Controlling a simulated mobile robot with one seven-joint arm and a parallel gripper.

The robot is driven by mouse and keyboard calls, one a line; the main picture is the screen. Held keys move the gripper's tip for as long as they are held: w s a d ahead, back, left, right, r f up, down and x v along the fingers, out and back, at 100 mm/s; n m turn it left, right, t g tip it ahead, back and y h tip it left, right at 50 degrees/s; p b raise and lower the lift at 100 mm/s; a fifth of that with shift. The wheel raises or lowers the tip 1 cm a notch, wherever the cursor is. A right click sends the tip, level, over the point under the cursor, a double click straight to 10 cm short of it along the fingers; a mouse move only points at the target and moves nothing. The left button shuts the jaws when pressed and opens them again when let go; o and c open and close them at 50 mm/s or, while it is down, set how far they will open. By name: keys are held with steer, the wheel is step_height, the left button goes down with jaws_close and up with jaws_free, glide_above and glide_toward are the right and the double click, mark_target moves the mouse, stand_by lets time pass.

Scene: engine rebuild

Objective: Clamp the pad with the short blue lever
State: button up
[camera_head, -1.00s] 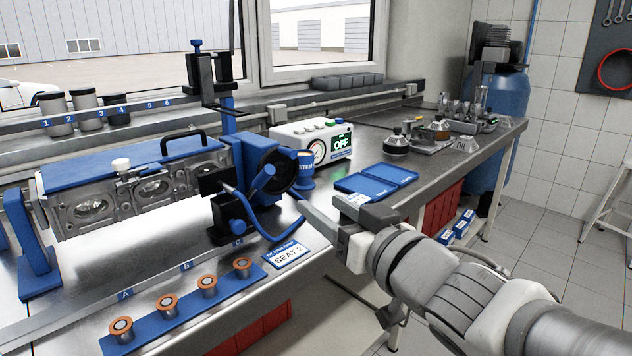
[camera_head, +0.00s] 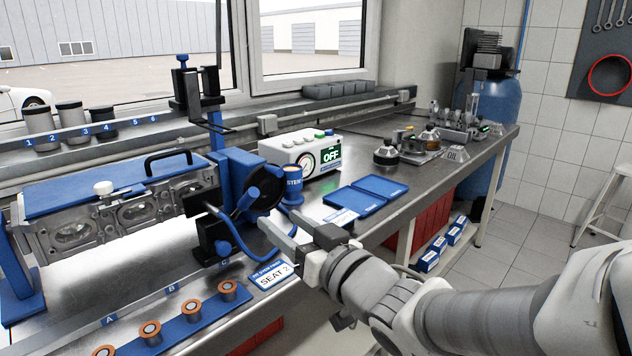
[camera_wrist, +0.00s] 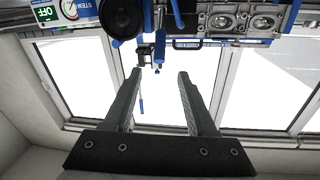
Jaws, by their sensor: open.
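A short blue lever (camera_head: 248,198) with a rounded end slants up from a black block (camera_head: 213,238) at the near end of the blue fixture. A black round disc (camera_head: 268,195), possibly the pad, is just behind it. A taller blue bar (camera_head: 216,125) stands above, with a black clamp piece at its top. My gripper (camera_head: 277,220) is open and empty, just right of the short lever and apart from it in the head view. In the wrist view, my gripper (camera_wrist: 159,73) points at the fixture, with the black disc (camera_wrist: 122,16) and blue rods beyond the fingertips.
A SEAT 2 card (camera_head: 273,274) and a blue strip with several copper-topped parts (camera_head: 190,312) lie in front. A tester box (camera_head: 302,150) reading OFF and blue trays (camera_head: 368,193) stand right.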

mark_target(254, 199)
steer(key=b+x, duration=0.1)
steer(key=x, duration=1.1)
steer(key=shift+w+a, duration=0.1)
steer(key=shift+w, duration=0.1)
jaws_close()
stand_by(0.9)
